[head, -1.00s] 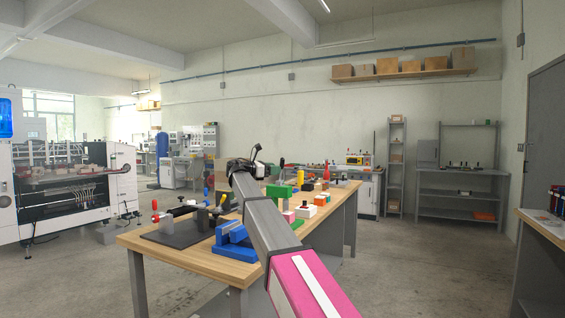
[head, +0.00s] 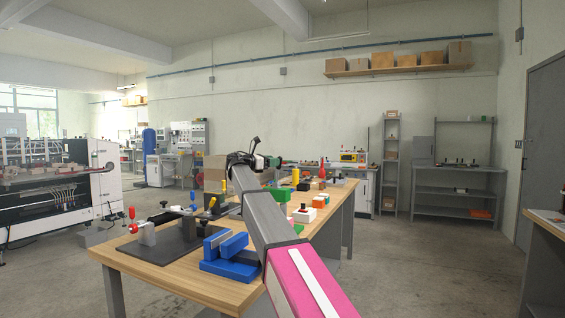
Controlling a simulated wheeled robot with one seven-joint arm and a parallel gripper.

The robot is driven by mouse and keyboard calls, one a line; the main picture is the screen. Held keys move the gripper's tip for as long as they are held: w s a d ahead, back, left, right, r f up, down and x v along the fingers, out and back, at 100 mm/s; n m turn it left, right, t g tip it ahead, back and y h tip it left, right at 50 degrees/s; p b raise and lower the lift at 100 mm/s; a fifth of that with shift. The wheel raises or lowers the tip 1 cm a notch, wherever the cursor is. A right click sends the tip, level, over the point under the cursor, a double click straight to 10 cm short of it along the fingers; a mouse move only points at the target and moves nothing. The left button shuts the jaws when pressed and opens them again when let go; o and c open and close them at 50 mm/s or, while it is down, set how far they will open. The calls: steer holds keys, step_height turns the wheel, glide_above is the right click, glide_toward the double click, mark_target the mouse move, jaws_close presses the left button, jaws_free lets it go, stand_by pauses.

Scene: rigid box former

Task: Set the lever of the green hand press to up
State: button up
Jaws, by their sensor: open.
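The green hand press (head: 281,194) appears on the wooden table just right of my arm, which covers much of it. The lever's position cannot be made out. My gripper (head: 243,159) is at the far end of my outstretched arm, above the table, seen from behind and small. It is open, with nothing visible held. I cannot tell whether it touches anything.
The wooden table (head: 165,280) carries a blue fixture (head: 230,268), a dark plate with clamps (head: 168,250), a white block with a red knob (head: 303,214) and a yellow cylinder (head: 295,177). Another bench stands at the right edge. The floor between is clear.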

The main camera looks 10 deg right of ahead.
steer(key=x, duration=0.5)
steer(key=shift+w+d, duration=0.15)
steer(key=shift+d, duration=0.2)
jaws_close()
steer(key=shift+a, duration=0.1)
steer(key=w+a+f+n+t+h, duration=0.1)
steer(key=w+a+n+t+h, duration=0.2)
steer(key=a+n, duration=0.3)
steer(key=shift+w+n+t, duration=0.5)
steer(key=shift+w+n, duration=0.1)
steer(key=shift+n, duration=0.4)
steer(key=shift+w+a, duration=0.1)
steer(key=shift+a, duration=0.15)
